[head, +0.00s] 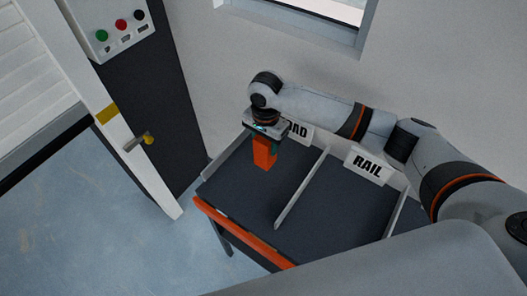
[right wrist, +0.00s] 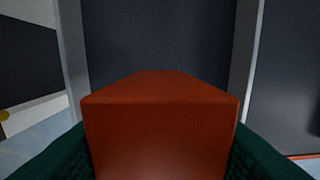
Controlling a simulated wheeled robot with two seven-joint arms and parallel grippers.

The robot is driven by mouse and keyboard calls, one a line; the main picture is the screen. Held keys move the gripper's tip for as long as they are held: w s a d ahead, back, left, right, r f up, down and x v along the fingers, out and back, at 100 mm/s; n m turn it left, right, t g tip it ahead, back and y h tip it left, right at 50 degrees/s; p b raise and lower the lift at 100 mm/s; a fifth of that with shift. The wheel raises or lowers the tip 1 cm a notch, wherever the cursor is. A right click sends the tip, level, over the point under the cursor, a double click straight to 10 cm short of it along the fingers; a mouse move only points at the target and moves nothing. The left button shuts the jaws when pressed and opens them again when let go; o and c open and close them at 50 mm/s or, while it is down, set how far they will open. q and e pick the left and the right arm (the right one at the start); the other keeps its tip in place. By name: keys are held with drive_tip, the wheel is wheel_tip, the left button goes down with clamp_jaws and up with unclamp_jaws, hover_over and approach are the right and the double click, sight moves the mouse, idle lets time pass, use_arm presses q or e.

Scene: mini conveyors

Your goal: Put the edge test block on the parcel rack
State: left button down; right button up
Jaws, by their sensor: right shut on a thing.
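The edge test block, an orange-red block (head: 264,157), is held between the fingers of my right gripper (head: 266,142). The block hangs upright over the left bay of the parcel rack (head: 239,190), a dark sloped surface with pale dividers. In the right wrist view the block (right wrist: 160,135) fills the lower middle, with dark green finger pads on both sides. The rack's dark bay (right wrist: 160,40) lies beyond it, between two pale dividers. A gap under the block cannot be judged exactly. My left gripper is not in view.
A sign reading "RAIL" (head: 369,165) stands behind the right bay; another sign (head: 299,130), partly hidden by my arm, stands behind the left bay. A pale divider (head: 302,189) separates the bays. An orange rail (head: 240,231) edges the front. Both bays look empty.

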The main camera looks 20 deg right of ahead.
sight(265, 154)
drive_tip(key=shift+f+p, duration=0.3)
drive_tip(key=shift+f, duration=2.3)
drive_tip(key=o, duration=1.2)
drive_tip(key=shift+f, duration=0.2)
drive_tip(key=shift+o, duration=0.2)
drive_tip(key=shift+r, duration=0.1)
wheel_tip(265, 154, up, 12)
drive_tip(key=shift+r+b, duration=0.1)
drive_tip(key=shift+b, duration=0.95)
